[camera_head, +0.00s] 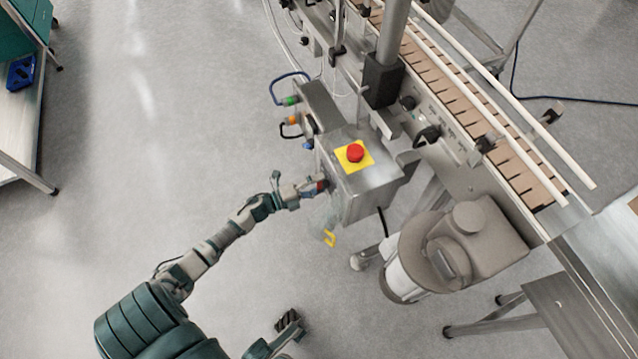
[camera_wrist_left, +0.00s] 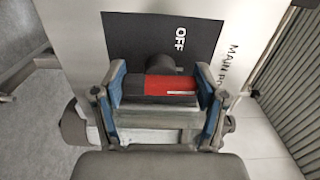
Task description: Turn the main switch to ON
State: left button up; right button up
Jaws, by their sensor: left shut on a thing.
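The main switch has a red handle (camera_wrist_left: 172,84) on a dark plate (camera_wrist_left: 128,38). In the left wrist view the handle lies crosswise, with the word OFF above it and "MAIN PO…" at right. My left gripper (camera_wrist_left: 162,92) has its blue-padded fingers shut on the handle, one at each end. In the head view my left gripper (camera_head: 313,188) is at the left face of the steel control box (camera_head: 372,185). The ON mark is not visible. A part of my other arm shows at the bottom edge, with a dark end that may be my right gripper (camera_head: 289,321).
A red emergency button (camera_head: 355,153) on a yellow plate tops the box. Green (camera_head: 290,101) and orange (camera_head: 293,120) parts sit by its far left side. The conveyor (camera_head: 470,100) runs behind, and a motor (camera_head: 455,250) stands to the right.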

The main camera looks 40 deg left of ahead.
pick_arm(q)
jog(key=shift+s+d+f, duration=0.15)
jog(key=shift+f, duration=0.2)
jog(key=o, duration=0.9)
jog(key=shift+m, duration=0.3)
jog(key=shift+c, duration=0.2)
jog(key=o, duration=0.3)
jog(key=shift+r, duration=0.1)
jog(key=v, duration=1.2)
